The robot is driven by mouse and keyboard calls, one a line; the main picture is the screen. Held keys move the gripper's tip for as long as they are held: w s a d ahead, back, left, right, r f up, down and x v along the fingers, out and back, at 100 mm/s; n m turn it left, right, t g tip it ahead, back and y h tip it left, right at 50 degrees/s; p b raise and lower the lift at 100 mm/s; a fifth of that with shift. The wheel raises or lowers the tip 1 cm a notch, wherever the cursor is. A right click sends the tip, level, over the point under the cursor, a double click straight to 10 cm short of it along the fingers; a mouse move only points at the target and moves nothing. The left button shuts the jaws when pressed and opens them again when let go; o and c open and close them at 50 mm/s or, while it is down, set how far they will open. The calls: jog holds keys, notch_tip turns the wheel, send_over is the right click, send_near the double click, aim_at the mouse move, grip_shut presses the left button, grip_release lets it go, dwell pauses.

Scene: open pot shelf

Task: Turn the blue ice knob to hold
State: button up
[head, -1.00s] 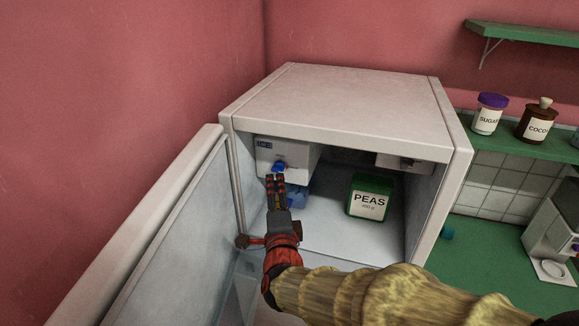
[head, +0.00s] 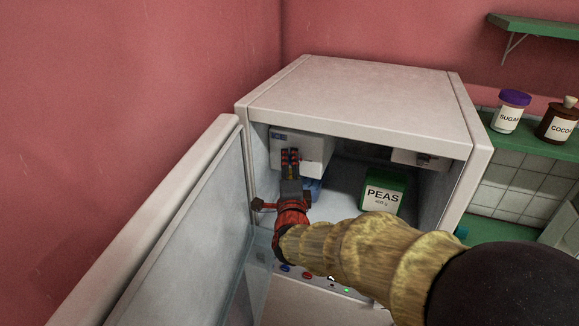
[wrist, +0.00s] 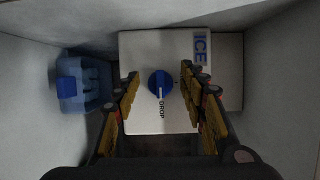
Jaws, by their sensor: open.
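The blue ice knob (wrist: 160,84) sits on the front of the white ice box (wrist: 140,45) inside the open freezer. A pale pointer line on the knob appears to face the word DROP. A small mark shows at the knob's other side, too small to read. My gripper (wrist: 158,80) is open, with one finger on each side of the knob and gaps on both sides. In the head view my gripper (head: 290,153) is in front of the ice box (head: 316,150) and hides the knob.
A blue bin (wrist: 84,85) lies beside the ice box in the wrist view. A green PEAS box (head: 383,192) stands on the freezer floor to the right. The freezer door (head: 185,215) stands open at left. Another white fixture (head: 420,158) hangs at upper right inside.

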jog(key=shift+c, duration=0.9)
jog(key=c, duration=0.9)
